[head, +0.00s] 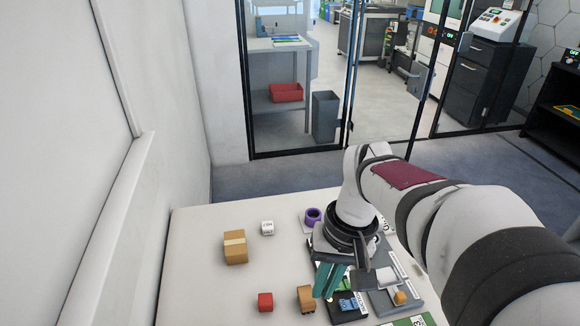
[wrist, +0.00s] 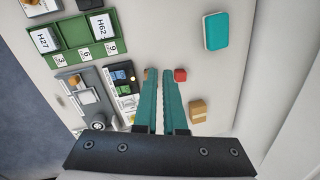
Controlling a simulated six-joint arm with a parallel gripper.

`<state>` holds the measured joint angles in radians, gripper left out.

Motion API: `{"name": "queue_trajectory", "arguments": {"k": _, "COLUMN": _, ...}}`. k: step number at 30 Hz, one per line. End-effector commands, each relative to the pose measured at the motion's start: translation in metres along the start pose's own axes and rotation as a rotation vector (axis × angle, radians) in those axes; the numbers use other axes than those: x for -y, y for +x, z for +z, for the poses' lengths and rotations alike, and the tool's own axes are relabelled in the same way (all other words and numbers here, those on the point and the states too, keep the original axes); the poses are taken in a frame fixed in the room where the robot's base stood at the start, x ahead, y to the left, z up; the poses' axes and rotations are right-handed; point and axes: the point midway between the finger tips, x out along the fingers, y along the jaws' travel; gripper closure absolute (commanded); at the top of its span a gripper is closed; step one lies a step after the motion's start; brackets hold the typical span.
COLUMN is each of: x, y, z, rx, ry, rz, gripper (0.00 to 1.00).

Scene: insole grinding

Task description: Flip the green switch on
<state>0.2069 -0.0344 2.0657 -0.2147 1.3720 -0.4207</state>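My gripper (head: 333,290) has two teal fingers pointing down over the white table. In the wrist view its fingers (wrist: 160,80) stand apart with a narrow gap, and I see nothing held between them. A dark box with blue parts on top (head: 347,304) is just right of the fingers in the head view. It also shows left of the fingertips in the wrist view (wrist: 121,77).
A grey panel (wrist: 64,84) and a green tray (wrist: 78,33) lie left in the wrist view. A red cube (head: 265,301), a brown block (head: 305,298), a tan-striped box (head: 235,246), a white cube (head: 267,228) and a purple ring (head: 313,216) stand nearby. The table's left side is mostly clear.

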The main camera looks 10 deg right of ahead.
Motion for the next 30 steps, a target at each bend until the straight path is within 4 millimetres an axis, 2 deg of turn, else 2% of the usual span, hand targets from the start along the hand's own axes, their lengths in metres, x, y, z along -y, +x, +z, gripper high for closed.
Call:
{"name": "queue_trajectory", "arguments": {"k": 1, "x": -0.013, "y": 0.004, "z": -0.032, "rx": 0.005, "ry": -0.032, "rz": -0.002, "gripper": 1.0}}
{"name": "queue_trajectory", "arguments": {"k": 3, "x": -0.032, "y": 0.011, "z": -0.072, "rx": 0.002, "ry": -0.097, "rz": -0.006, "gripper": 1.0}}
{"name": "queue_trajectory", "arguments": {"k": 6, "x": -0.06, "y": 0.025, "z": -0.115, "rx": -0.003, "ry": -0.173, "rz": -0.009, "gripper": 1.0}}
{"name": "queue_trajectory", "arguments": {"k": 9, "x": -0.079, "y": 0.035, "z": -0.139, "rx": -0.008, "ry": -0.223, "rz": -0.011, "gripper": 1.0}}
{"name": "queue_trajectory", "arguments": {"k": 13, "x": -0.089, "y": 0.041, "z": -0.15, "rx": -0.01, "ry": -0.248, "rz": -0.011, "gripper": 1.0}}
{"name": "queue_trajectory", "arguments": {"k": 23, "x": -0.088, "y": 0.045, "z": -0.149, "rx": -0.009, "ry": -0.25, "rz": -0.011, "gripper": 1.0}}
{"name": "queue_trajectory", "arguments": {"k": 26, "x": -0.088, "y": 0.057, "z": -0.149, "rx": -0.007, "ry": -0.252, "rz": -0.011, "gripper": 1.0}}
{"name": "queue_trajectory", "arguments": {"k": 30, "x": -0.087, "y": 0.087, "z": -0.149, "rx": -0.005, "ry": -0.251, "rz": -0.012, "gripper": 1.0}}
